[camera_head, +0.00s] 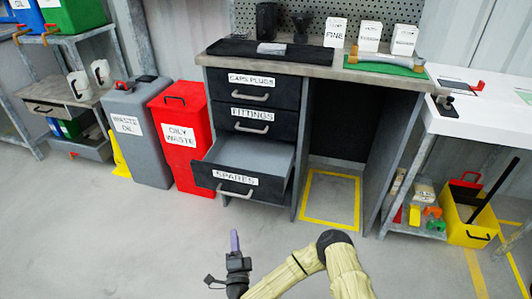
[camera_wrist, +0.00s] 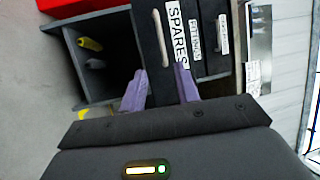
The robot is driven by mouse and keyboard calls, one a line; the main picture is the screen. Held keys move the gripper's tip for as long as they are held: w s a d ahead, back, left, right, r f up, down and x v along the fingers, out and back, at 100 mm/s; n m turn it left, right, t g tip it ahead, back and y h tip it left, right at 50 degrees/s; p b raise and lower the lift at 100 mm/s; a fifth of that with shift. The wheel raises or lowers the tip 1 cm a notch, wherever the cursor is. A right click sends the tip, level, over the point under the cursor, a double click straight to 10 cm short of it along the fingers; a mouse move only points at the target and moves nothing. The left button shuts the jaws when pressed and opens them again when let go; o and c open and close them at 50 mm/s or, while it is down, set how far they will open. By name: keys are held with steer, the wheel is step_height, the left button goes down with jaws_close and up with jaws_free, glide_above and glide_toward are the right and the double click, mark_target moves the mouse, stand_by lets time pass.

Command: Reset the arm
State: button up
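My arm reaches up from the bottom of the head view, bent at a dark elbow joint. My gripper (camera_head: 235,242) is low in front of the pulled-out SPARES drawer (camera_head: 236,180), apart from it. In the wrist view my gripper (camera_wrist: 161,84) shows two purple fingers with a clear gap and nothing between them. The SPARES drawer front (camera_wrist: 160,40) lies beyond the fingertips. The wrist picture is turned sideways.
The CAPS PLUGS drawer (camera_head: 252,89) and FITTINGS drawer (camera_head: 250,121) are shut. A red OILY WASTE bin (camera_head: 181,140) and grey WASTE OIL bin (camera_head: 135,135) stand left. A yellow crate (camera_head: 466,222) stands right. A dark compartment (camera_wrist: 112,45) holds a yellow piece (camera_wrist: 90,44). The foreground floor is clear.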

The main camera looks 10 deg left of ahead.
steer(key=shift+a, duration=0.1)
step_height(320, 180, up, 5)
steer(key=w+a+n+g+y+p, duration=0.1)
steer(key=w+a+n+g+y, duration=0.15)
steer(key=n+g+y, duration=0.65)
steer(key=d+r+n+g+h+p, duration=0.2)
steer(key=d+r+n+h, duration=0.3)
steer(key=d, duration=0.7)
steer(key=d+r+n+g+h+p, duration=0.1)
steer(key=d+r+n+g+h, duration=0.15)
steer(key=d+r+h, duration=0.6)
steer(key=s+d+r+m+g+h+p, duration=0.15)
steer(key=s+d+r, duration=0.25)
steer(key=s+d, duration=0.4)
steer(key=s+d+r+m+g, duration=0.15)
steer(key=s+d+r, duration=0.35)
steer(key=d, duration=0.5)
steer(key=w+p+v, duration=0.2)
steer(key=p+v, duration=0.9)
steer(key=p, duration=0.1)
steer(key=w+r+p+v, duration=0.1)
steer(key=w+p+v, duration=0.2)
steer(key=p+v, duration=0.9)
steer(key=w+p+v, duration=0.2)
steer(key=p+v, duration=1)
steer(key=p, duration=0.2)
steer(key=shift+a+r, duration=0.5)
steer(key=shift+r, duration=0.1)
